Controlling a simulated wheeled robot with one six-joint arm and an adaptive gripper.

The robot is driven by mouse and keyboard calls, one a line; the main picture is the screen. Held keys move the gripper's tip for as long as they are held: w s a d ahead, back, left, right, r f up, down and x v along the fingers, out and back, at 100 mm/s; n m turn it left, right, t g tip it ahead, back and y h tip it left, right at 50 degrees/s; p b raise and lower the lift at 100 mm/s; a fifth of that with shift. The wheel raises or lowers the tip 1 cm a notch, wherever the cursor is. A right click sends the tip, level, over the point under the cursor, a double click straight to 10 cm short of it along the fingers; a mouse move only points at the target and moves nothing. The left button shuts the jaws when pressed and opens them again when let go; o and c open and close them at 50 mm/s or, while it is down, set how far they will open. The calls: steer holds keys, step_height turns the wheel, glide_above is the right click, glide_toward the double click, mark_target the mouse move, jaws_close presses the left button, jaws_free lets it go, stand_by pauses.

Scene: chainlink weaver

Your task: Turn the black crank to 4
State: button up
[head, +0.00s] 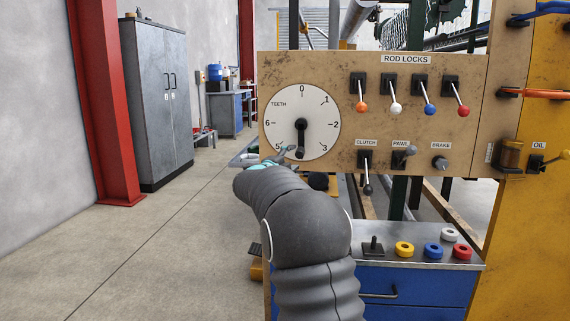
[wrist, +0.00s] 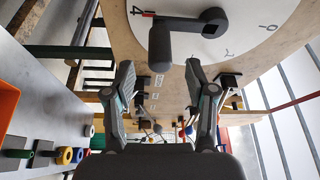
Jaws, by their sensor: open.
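The black crank (head: 301,138) is on the round white dial (head: 281,112), which is marked TEETH. Its arm points straight down, between 3 and 5, and covers the bottom number in the head view. In the wrist view the crank (wrist: 185,24) ends beside the number 4, with a small red mark (wrist: 148,14) between them. My gripper (head: 284,153) is at the dial's lower edge, left of the crank's end, and partly hidden by my arm. In the wrist view my gripper (wrist: 160,82) is open and empty, and the crank's handle (wrist: 160,44) lies beyond its fingertips, not between them.
Rod lock levers (head: 427,98) and clutch, pawl and brake controls (head: 367,172) sit right of the dial. Coloured rings (head: 404,249) lie on the blue cabinet's top (head: 385,258). The floor at left is clear up to a grey locker (head: 155,100).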

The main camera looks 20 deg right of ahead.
steer(key=shift+v, duration=2.05)
steer(key=w+a+f+n+t+y, duration=0.3)
steer(key=w+a+f+n+y, duration=0.2)
steer(key=a+f+n+y, duration=0.55)
steer(key=s+a+f+n+g+y, duration=0.2)
steer(key=s+a+f+n+y, duration=0.25)
steer(key=s+a+n, duration=0.45)
steer(key=s+a+f+n+g+y, duration=0.1)
steer(key=s+a+f+n+g, duration=0.15)
steer(key=s, duration=0.75)
steer(key=s+a+f+n+g+y, duration=0.1)
steer(key=s+n+g, duration=0.15)
steer(key=s, duration=0.85)
steer(key=s+d+r+n+g+h, duration=0.1)
steer(key=s+n, duration=0.2)
steer(key=s, duration=1.8)
steer(key=shift+h, duration=0.3)
